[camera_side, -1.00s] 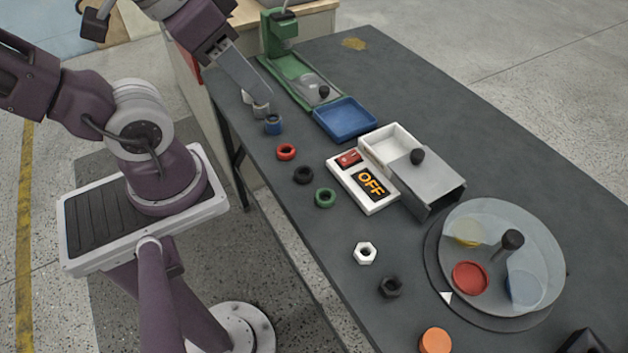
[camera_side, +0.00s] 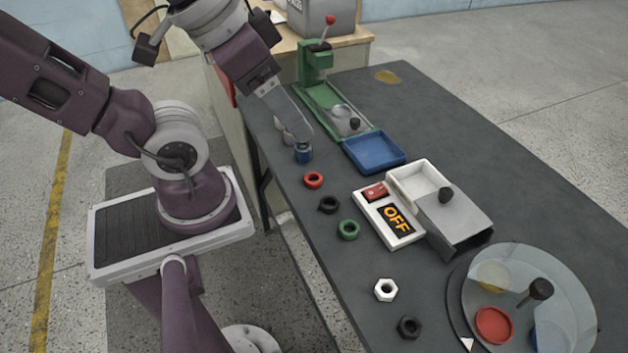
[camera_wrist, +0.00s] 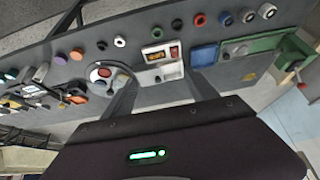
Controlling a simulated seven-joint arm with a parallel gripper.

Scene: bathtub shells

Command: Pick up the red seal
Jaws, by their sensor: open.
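The red seal (camera_side: 313,180) is a small red ring lying flat on the dark table near its left edge. It lies between a blue ring (camera_side: 303,154) and a black ring (camera_side: 328,204). In the wrist view the red seal (camera_wrist: 199,19) is near the top edge, right of centre. My gripper (camera_side: 305,134) is above the table, beyond the seal in the side view, and its tip overlaps the area just above the blue ring. In the wrist view my gripper (camera_wrist: 163,77) has its two fingers spread wide with nothing between them.
A green ring (camera_side: 348,229), a white nut (camera_side: 386,290) and a dark nut (camera_side: 409,327) continue the row. A switch box reading OFF (camera_side: 404,239), a drawer box (camera_side: 455,222), a blue tray (camera_side: 375,153) and a green fixture (camera_side: 314,64) stand to the right.

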